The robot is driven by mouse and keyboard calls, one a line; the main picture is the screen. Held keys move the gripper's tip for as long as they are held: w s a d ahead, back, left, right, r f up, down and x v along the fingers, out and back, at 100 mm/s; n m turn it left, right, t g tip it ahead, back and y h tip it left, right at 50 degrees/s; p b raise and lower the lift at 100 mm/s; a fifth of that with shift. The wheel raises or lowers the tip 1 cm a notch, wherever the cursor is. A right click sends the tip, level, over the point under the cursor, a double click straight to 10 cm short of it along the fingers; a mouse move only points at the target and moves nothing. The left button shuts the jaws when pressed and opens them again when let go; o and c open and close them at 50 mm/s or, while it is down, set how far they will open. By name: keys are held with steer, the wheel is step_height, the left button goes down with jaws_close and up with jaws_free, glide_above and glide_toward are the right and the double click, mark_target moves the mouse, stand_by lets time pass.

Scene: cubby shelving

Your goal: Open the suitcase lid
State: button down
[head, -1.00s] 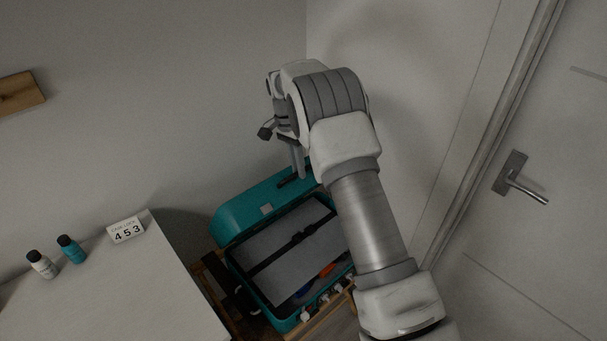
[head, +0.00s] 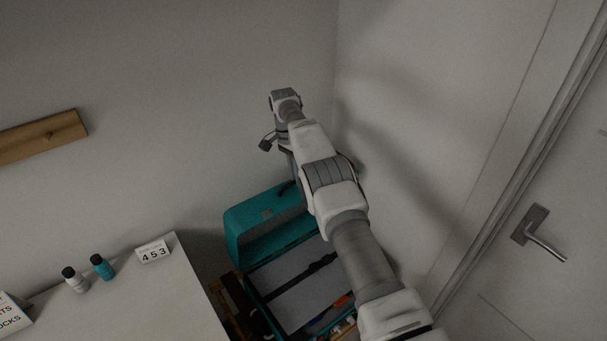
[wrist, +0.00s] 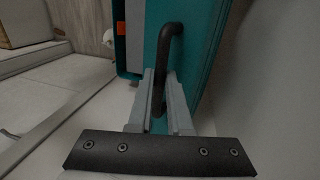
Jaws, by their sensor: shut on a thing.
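The teal suitcase stands low between the white table and the wall, its lid (head: 252,229) raised at the back. The suitcase base (head: 256,293) is open and shows a grey panel with a black strap. My gripper (head: 292,172) is at the lid's top edge. In the wrist view my gripper (wrist: 160,90) is shut on the black handle (wrist: 166,48), whose bar runs between the fingers. The teal lid also shows behind the handle in the wrist view (wrist: 197,50). My arm hides the right part of the suitcase.
The white table (head: 130,300) at left holds a number card (head: 153,252), a teal bottle (head: 103,267) and a white bottle (head: 75,280). A wooden rail (head: 40,137) is on the wall. A door with a handle (head: 538,233) is at right. Walls stand close behind the lid.

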steer(key=shift+a+f, duration=0.3)
steer(key=shift+f, duration=0.15)
steer(key=c, duration=0.8)
jaws_free()
steer(key=shift+w, duration=0.1)
steer(key=shift+c, duration=0.2)
steer(key=shift+r, duration=0.15)
